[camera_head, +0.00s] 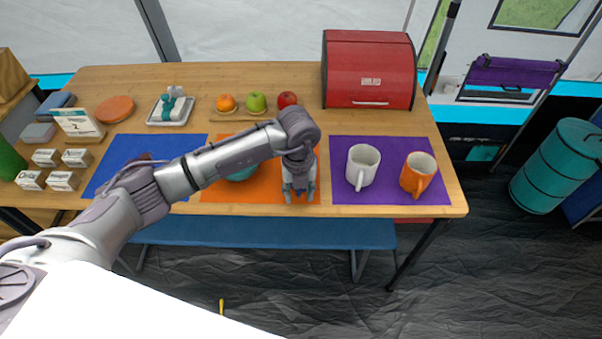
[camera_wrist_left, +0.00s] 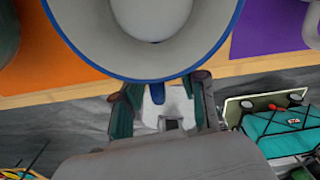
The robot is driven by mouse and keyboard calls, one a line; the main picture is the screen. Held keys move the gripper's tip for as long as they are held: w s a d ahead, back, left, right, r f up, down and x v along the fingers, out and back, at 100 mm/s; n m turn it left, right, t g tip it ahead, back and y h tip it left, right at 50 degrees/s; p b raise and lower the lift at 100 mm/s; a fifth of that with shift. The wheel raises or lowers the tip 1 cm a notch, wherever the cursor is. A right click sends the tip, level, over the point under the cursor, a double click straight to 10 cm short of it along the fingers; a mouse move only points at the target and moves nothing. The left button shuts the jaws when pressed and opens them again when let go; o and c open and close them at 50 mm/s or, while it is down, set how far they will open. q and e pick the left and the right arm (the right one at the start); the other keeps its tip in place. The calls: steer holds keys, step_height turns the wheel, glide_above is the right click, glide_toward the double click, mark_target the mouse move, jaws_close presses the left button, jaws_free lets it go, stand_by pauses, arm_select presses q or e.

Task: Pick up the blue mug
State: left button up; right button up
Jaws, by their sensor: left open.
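The blue mug (camera_wrist_left: 200,40) fills the top of the left wrist view, seen from above, with a pale inside and a blue rim. My left gripper (camera_head: 299,190) points down over the orange mat (camera_head: 225,195) near the table's front edge. In the head view its wrist and fingers hide nearly all of the mug. In the left wrist view the open fingers (camera_wrist_left: 162,90) are at the mug's near rim, with a blue piece, apparently the handle, between them. Whether they touch it I cannot tell. My right gripper is not in view.
A white mug (camera_head: 362,166) and an orange mug (camera_head: 417,174) stand on the purple mat (camera_head: 345,197) to the right. Fruit and a red bread box (camera_head: 368,70) stand farther back. A blue bench (camera_head: 270,232) runs in front.

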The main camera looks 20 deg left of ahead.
arm_select(q)
steer(key=shift+f, duration=0.2)
jaws_close()
steer(key=shift+r, duration=0.15)
stand_by(0.4)
steer(key=shift+r, duration=0.7)
step_height(320, 180, up, 3)
steer(key=shift+f, duration=0.2)
steer(key=s+d+r+b, duration=0.1)
steer(key=s+d+r, duration=0.5)
steer(key=d, duration=0.3)
steer(key=shift+s+d+r, duration=0.2)
steer(key=shift+s+r, duration=0.15)
